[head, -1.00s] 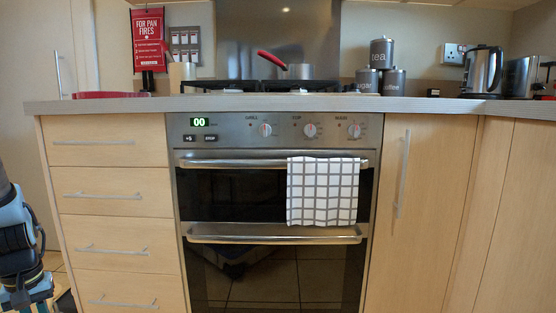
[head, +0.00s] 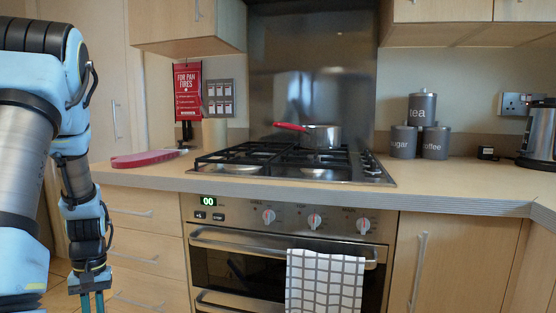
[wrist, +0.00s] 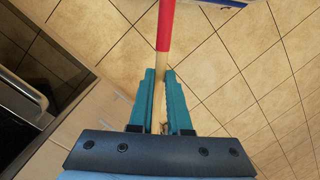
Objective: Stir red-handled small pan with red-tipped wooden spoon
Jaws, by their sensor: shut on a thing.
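The small pan (head: 322,137) is steel with a red handle (head: 290,127) pointing left. It stands on the rear right part of the gas hob. My gripper (head: 93,300) is at the lower left of the head view, below counter height and in front of the drawers. In the wrist view my gripper (wrist: 160,92) is shut on the wooden spoon (wrist: 158,85), whose red end (wrist: 166,25) points away from the jaws. The other end of the spoon is hidden behind the gripper body.
The gas hob (head: 280,162) is set in the worktop (head: 440,182). A pink-red item (head: 148,158) lies on the worktop at left. Grey canisters (head: 421,110) stand right of the hob, with a kettle (head: 540,130) at far right. A checked towel (head: 325,282) hangs on the oven.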

